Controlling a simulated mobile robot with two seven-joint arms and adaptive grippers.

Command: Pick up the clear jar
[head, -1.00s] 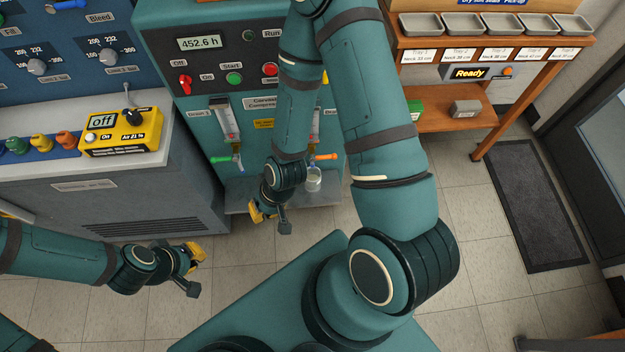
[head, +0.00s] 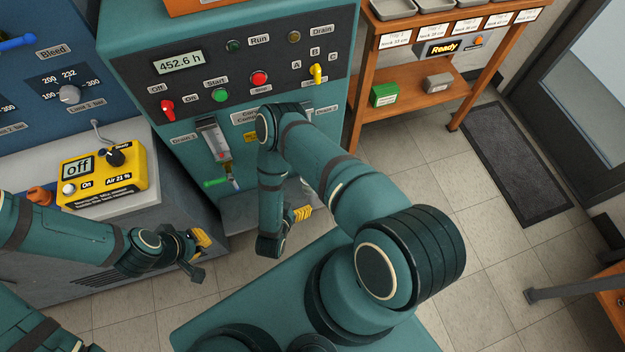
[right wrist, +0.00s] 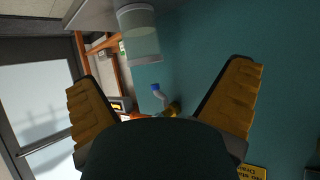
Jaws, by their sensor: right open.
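The clear jar (right wrist: 139,38) shows near the top of the right wrist view, against a grey ledge, with a pale rim. In the head view the right gripper (head: 302,214) is low in front of the teal machine. My left gripper (head: 199,250) hangs at the lower left, away from the jar; its opening is unclear.
The teal compressor panel (head: 190,85) stands in front, with a green drain valve handle (head: 216,183). A yellow analyser box (head: 103,176) sits on the grey cabinet at left. A wooden shelf stand (head: 408,82) is at the right.

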